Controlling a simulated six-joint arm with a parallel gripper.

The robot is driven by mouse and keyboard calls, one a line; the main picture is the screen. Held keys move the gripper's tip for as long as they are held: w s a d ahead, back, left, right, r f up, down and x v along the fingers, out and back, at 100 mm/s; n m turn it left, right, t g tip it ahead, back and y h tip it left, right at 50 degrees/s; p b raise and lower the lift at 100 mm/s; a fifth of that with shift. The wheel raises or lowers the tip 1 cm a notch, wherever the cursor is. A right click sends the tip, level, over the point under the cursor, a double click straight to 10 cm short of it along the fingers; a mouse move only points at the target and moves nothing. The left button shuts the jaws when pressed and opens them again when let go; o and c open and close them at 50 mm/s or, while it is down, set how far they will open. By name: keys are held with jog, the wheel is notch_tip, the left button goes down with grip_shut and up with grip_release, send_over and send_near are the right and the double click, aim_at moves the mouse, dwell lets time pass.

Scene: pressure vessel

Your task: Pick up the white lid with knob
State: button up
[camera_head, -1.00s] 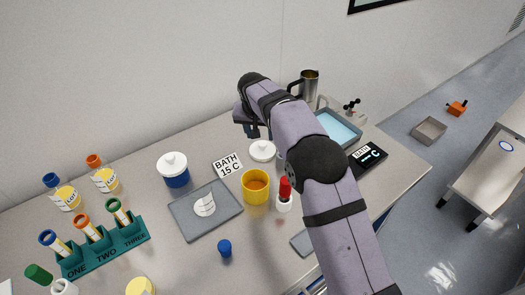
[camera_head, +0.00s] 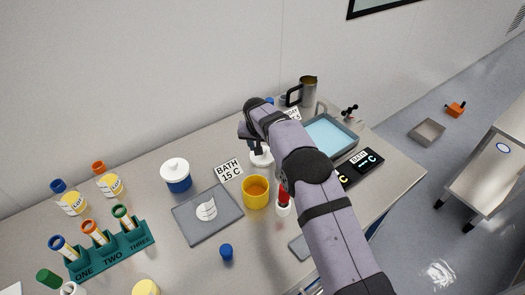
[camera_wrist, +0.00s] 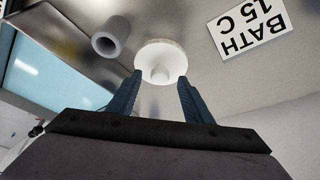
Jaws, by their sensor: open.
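The white lid with knob (camera_head: 262,158) lies on the table beside the BATH 15 C card, partly hidden behind my gripper in the head view. In the wrist view the round lid (camera_wrist: 173,50) shows with its knob facing the camera. My gripper (camera_wrist: 160,80) is open and empty, with its two dark fingers on either side of the knob's line of sight. In the head view my gripper (camera_head: 256,143) is just above the lid. I cannot tell whether the fingertips touch it. A second white knobbed lid (camera_head: 174,166) sits on a blue jar at the left.
The BATH 15 C card (camera_head: 228,170), a yellow cup (camera_head: 256,194) and a red-capped bottle (camera_head: 283,206) stand near the lid. A blue bath tray (camera_head: 329,138) is to the right. A grey hollow cylinder (camera_wrist: 110,37) is close to the lid in the wrist view.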

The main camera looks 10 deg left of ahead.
jog(key=shift+w+f, duration=0.25)
jog(key=shift+f, duration=0.3)
jog(key=c, duration=1.1)
jog(key=shift+r, duration=0.1)
notch_tip(320, 180, up, 10)
jog(key=b, duration=0.3)
jog(key=shift+m, duration=0.3)
jog(key=s+r+p, duration=0.1)
jog(key=s, duration=0.5)
jog(key=s+r+p, duration=0.1)
jog(key=s+r, duration=0.1)
jog(key=s, duration=0.4)
jog(key=s+r+p, duration=0.1)
jog(key=s+p, duration=0.1)
jog(key=s, duration=0.4)
jog(key=shift+s+d+r, duration=0.15)
jog(key=shift+s+d, duration=0.1)
jog(key=shift+d, duration=0.15)
